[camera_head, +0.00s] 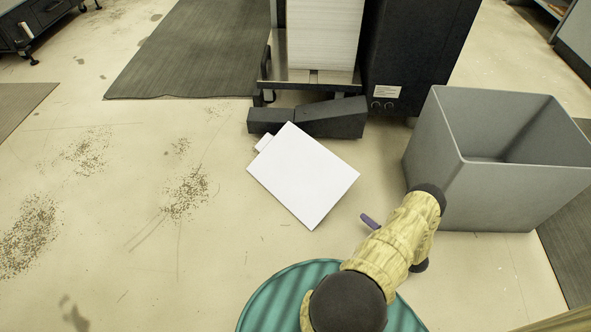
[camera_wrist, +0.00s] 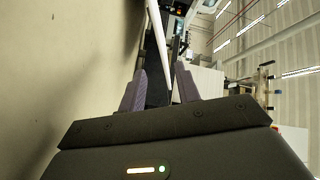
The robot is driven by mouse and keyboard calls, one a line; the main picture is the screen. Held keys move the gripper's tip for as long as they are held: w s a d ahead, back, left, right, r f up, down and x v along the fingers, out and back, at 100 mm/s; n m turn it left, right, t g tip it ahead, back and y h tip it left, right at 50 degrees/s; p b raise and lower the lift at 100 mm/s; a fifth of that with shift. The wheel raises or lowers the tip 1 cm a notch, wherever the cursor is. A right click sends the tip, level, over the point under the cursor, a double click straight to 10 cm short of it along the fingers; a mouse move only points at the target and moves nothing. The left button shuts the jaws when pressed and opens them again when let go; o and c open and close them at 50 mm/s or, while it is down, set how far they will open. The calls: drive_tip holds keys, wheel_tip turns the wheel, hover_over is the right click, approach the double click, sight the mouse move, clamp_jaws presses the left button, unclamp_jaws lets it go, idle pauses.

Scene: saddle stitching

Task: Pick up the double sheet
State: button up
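The double sheet (camera_head: 303,178) is a white, flat rectangle lying tilted in the middle of the head view, in front of a dark grey bar. A small white tab sticks out at its far left corner. What supports it cannot be told. My gripper (camera_head: 370,221) is to the right of the sheet's near right edge, with a visible gap between them. In the wrist view my gripper (camera_wrist: 160,66) has its two purple fingers apart and nothing between them. A thin white strip (camera_wrist: 158,30), seemingly the sheet seen edge-on, runs ahead of the gap between the fingertips.
A dark grey angled bar (camera_head: 335,118) is right behind the sheet. Behind it is a machine with a tall white paper stack (camera_head: 325,35) and a black cabinet (camera_head: 415,50). A large grey bin (camera_head: 500,185) stands close right of my arm.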

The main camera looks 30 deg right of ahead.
approach(332, 191)
drive_tip(key=x, duration=0.5)
drive_tip(key=shift+f, duration=0.15)
drive_tip(key=shift+b+x, duration=0.4)
drive_tip(key=shift+x, duration=2.15)
drive_tip(key=shift+d, duration=0.1)
clamp_jaws()
